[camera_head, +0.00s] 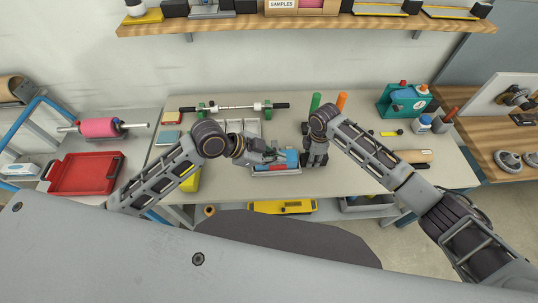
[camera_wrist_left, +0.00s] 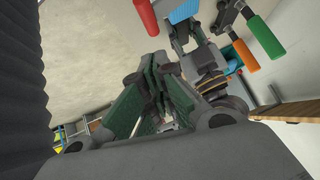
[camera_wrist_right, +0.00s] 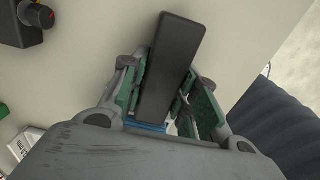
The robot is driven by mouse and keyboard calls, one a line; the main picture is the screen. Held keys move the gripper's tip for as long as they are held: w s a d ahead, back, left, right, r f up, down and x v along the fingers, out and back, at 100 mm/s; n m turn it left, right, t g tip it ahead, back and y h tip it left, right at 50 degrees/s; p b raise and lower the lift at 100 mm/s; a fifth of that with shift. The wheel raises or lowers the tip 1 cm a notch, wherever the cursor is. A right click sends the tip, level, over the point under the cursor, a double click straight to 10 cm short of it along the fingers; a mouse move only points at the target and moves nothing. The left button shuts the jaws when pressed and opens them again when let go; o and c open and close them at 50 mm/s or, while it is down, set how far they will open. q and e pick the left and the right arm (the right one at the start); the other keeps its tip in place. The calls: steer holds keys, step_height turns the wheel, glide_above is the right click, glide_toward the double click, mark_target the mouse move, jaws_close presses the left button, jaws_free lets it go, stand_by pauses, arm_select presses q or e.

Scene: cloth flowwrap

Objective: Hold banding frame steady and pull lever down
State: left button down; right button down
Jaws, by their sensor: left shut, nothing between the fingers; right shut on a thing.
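A small device with a light blue body (camera_head: 290,158) and a red part (camera_head: 277,170) stands on the grey table near its front edge; I take it for the banding frame. My left gripper (camera_head: 272,156) is beside its left top, shut and empty. In the left wrist view a red handle (camera_wrist_left: 146,15), likely the lever grip, lies beyond the fingers, apart from them. My right gripper (camera_head: 315,158) points down at the device's right side. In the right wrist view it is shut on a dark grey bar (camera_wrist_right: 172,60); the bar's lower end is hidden.
A green handle (camera_head: 315,101) and an orange handle (camera_head: 341,101) stand up behind my right gripper. A roller bar (camera_head: 235,106) and a grey tray (camera_head: 243,127) lie behind the left. A teal machine (camera_head: 405,100) stands at the back right. A red tray (camera_head: 87,173) is far left.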

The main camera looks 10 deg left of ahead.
arm_select(q)
steer(key=shift+w+d+f, duration=0.1)
steer(key=shift+w+f, duration=0.15)
steer(key=shift+f, duration=0.9)
steer(key=shift+w+d+f, duration=0.1)
steer(key=shift+w+f, duration=0.1)
steer(key=shift+f, duration=0.9)
steer(key=shift+m+t, duration=0.3)
steer(key=shift+t, duration=0.2)
steer(key=shift+s+d+f, duration=0.15)
steer(key=shift+s+f, duration=0.5)
steer(key=shift+f, duration=0.2)
steer(key=shift+s+d+f, duration=0.15)
steer(key=shift+s+f, duration=0.45)
steer(key=shift+f, duration=0.25)
steer(key=shift+r, duration=0.1)
steer(key=shift+r, duration=0.7)
